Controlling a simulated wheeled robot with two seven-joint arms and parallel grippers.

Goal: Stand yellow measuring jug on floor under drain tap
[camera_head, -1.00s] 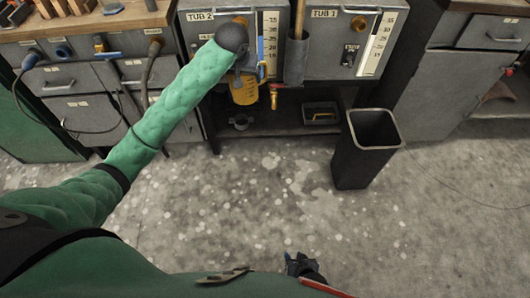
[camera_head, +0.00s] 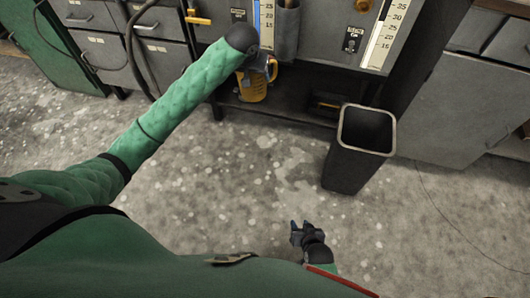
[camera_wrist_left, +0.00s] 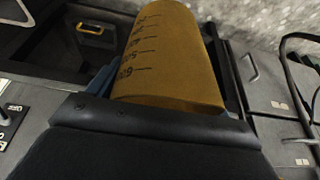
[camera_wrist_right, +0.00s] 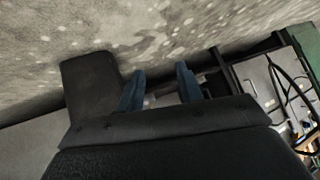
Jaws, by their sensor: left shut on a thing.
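The yellow measuring jug (camera_head: 253,88) is in front of the low shelf under the tubs, above the floor. My left gripper (camera_wrist_left: 165,85) is shut on it; in the head view my wrist hides most of the fingers. In the left wrist view the jug (camera_wrist_left: 165,55) fills the space between the fingers, its dark scale marks facing the camera. I cannot make out the drain tap separately from the jug and my left wrist. My right gripper (camera_head: 300,230) is low near my body, with blue fingers apart and empty in the right wrist view (camera_wrist_right: 160,88).
A dark open bin (camera_head: 352,165) stands on the floor right of the jug. A shelf (camera_head: 290,100) runs under the tubs and holds a dark tray with a yellow part (camera_wrist_left: 92,28). Grey cabinets flank it. The speckled floor (camera_head: 230,190) in front is clear.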

